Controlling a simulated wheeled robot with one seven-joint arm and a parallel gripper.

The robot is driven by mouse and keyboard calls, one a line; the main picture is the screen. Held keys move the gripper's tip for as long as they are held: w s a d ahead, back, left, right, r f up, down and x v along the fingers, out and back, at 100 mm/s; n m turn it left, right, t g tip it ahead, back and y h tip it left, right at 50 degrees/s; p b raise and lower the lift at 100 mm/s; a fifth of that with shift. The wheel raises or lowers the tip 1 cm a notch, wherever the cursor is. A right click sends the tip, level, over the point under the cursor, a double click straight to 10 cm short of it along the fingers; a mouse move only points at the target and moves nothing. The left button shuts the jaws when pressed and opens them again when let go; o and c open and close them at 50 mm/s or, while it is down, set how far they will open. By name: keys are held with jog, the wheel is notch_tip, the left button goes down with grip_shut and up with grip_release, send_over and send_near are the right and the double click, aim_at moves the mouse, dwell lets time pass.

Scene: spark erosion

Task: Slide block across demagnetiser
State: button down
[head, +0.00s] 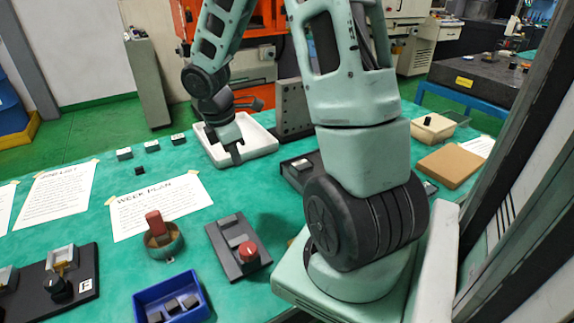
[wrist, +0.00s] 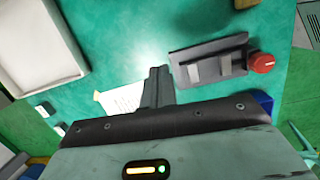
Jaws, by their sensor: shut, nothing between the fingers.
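My gripper (head: 234,157) is shut and empty, pointing down over the near edge of the white tray (head: 262,141). Its closed fingers (wrist: 157,88) also show in the wrist view. A dark flat device (head: 222,262) with a red knob (head: 248,249) and grey raised parts lies on the green table, nearer than the gripper; it shows in the wrist view (wrist: 205,60) too. Another dark flat unit (head: 292,177) with a light piece on top is partly hidden behind my arm. I cannot tell for certain which is the demagnetiser. Several small dark blocks (head: 172,306) lie in a blue bin (head: 163,289).
A round holder (head: 163,248) with a red-brown piece stands beside the paper sheet (head: 160,203). A dark fixture (head: 85,283) is at the left. An upright perforated plate (head: 292,108) stands right of the white tray. The table between tray and device is clear.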

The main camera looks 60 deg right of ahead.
jog(key=s+d+f, duration=0.2)
jog(key=s+d, duration=0.1)
jog(key=d, duration=0.7)
jog(key=shift+n+g, duration=0.3)
jog(key=shift+n, duration=0.1)
jog(key=x, duration=0.3)
jog(key=b+x, duration=0.1)
jog(key=x, duration=0.6)
jog(key=shift+w+d, duration=0.15)
jog(key=shift+d, duration=0.25)
jog(key=shift+s+d+r, duration=0.1)
jog(key=shift+s+d, duration=0.2)
jog(key=shift+d, duration=0.25)
jog(key=shift+s+d+r, duration=0.15)
jog(key=shift+s+d, duration=0.15)
jog(key=shift+d, duration=0.3)
jog(key=shift+s+d+p, duration=0.3)
jog(key=shift+d+p, duration=0.05)
jog(key=shift+d, duration=0.25)
